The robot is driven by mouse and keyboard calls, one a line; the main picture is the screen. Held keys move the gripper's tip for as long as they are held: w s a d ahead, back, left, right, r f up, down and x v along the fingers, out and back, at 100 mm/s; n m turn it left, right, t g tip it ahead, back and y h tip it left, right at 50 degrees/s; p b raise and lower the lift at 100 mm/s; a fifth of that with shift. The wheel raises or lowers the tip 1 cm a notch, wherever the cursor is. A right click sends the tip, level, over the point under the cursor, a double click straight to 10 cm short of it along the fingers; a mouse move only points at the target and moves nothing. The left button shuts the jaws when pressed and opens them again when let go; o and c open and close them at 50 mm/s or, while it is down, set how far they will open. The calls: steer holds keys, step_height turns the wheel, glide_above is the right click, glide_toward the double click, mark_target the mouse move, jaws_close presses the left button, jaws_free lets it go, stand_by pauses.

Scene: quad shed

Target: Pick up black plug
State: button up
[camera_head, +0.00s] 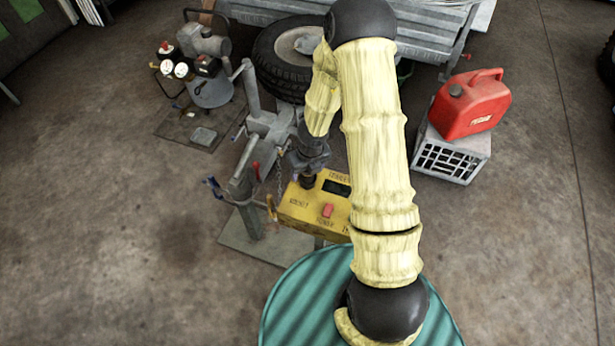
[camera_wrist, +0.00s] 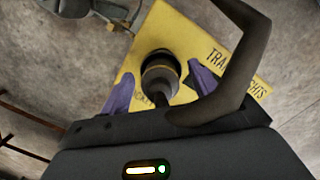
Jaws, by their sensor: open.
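The black plug (camera_wrist: 160,82) sits upright in the middle of the wrist view, on the face of a yellow box (camera_wrist: 205,38). It also shows as a dark stub in the head view (camera_head: 308,181), at the upper left of the yellow box (camera_head: 300,205). My gripper (camera_wrist: 160,88) is open, with one purple finger on each side of the plug. I cannot tell whether either finger touches it. In the head view my gripper (camera_head: 310,165) points down over the plug and hides part of it.
A dark curved tube (camera_wrist: 245,80), perhaps a cable, loops at the right of the wrist view. A grey metal stand (camera_head: 242,185) with a chain is close left of my gripper. A teal round top (camera_head: 290,310) is in front. A red can (camera_head: 470,105) rests on a crate (camera_head: 450,160) at right.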

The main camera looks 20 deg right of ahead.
stand_by(0.4)
steer(key=c, duration=1.1)
steer(key=shift+r, duration=0.15)
step_height(320, 180, up, 28)
steer(key=p, duration=1.7)
